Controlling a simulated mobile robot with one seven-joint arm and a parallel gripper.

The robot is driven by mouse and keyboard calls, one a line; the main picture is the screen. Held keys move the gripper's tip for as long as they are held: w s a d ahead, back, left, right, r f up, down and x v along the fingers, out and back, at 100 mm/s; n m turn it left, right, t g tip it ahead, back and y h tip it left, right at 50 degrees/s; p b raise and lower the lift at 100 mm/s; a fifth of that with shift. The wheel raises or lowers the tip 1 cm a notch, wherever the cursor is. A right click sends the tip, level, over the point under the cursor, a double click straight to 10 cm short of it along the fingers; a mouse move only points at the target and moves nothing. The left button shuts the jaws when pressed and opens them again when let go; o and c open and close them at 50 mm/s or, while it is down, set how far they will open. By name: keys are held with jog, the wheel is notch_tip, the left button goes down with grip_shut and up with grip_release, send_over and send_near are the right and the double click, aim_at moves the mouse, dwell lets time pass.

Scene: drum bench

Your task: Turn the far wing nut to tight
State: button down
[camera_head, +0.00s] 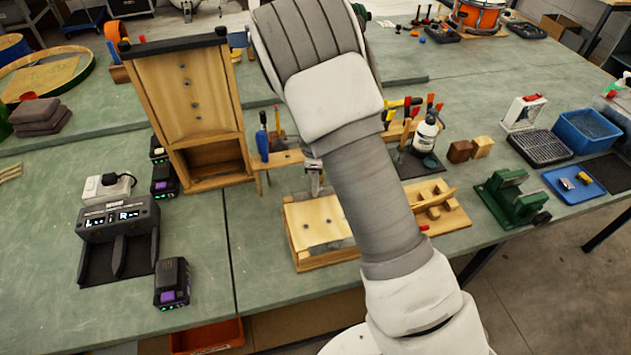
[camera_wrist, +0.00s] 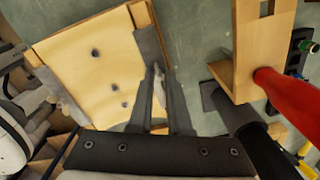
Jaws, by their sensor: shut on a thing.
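A low wooden fixture with a pale board (camera_head: 312,222) lies on the green bench in the head view, partly hidden behind my arm. The same board (camera_wrist: 90,70) fills the upper left of the wrist view, with several small dark spots on its face. A grey metal strip (camera_wrist: 149,45) runs along the board's edge. My gripper (camera_wrist: 155,74) points down at this strip at the board's far end; its fingers also show in the head view (camera_head: 315,180). The fingers are nearly together, shut on the far wing nut, which they almost wholly hide. Its wing angle cannot be read.
A wooden tool rack (camera_wrist: 246,50) stands close to the right of my gripper in the wrist view, with a red handle (camera_wrist: 285,95) near. A tall wooden case (camera_head: 190,105) stands left, and a white bottle (camera_head: 425,133) right. Bare bench lies left of the fixture.

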dwell(0.3)
jog(key=c, duration=0.9)
grip_release()
jog(key=shift+o, duration=0.2)
notch_tip(320, 180, up, 17)
jog(key=shift+r, duration=0.2)
